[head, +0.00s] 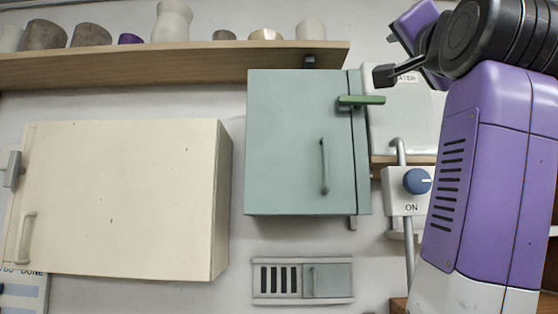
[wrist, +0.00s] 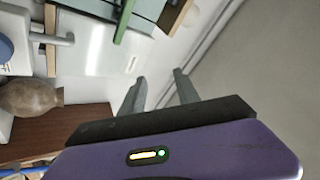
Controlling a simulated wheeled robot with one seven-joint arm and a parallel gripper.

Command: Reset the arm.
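My arm rises along the right side of the head view, with a purple link and a dark joint bent at the top right. In the wrist view my gripper (wrist: 160,77) shows two grey-green fingers standing apart, with nothing between them. Its purple body with a small lit indicator fills the bottom of that view. In the head view I cannot make out the fingertips clearly. The gripper touches nothing that I can see.
A closed green cabinet (head: 285,145) with a green latch (head: 361,100) and a cream cabinet (head: 115,200) hang on the wall. A shelf (head: 180,64) holds several pots. A blue knob (head: 417,181) sits near my arm. A brown vase (wrist: 30,98) shows in the wrist view.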

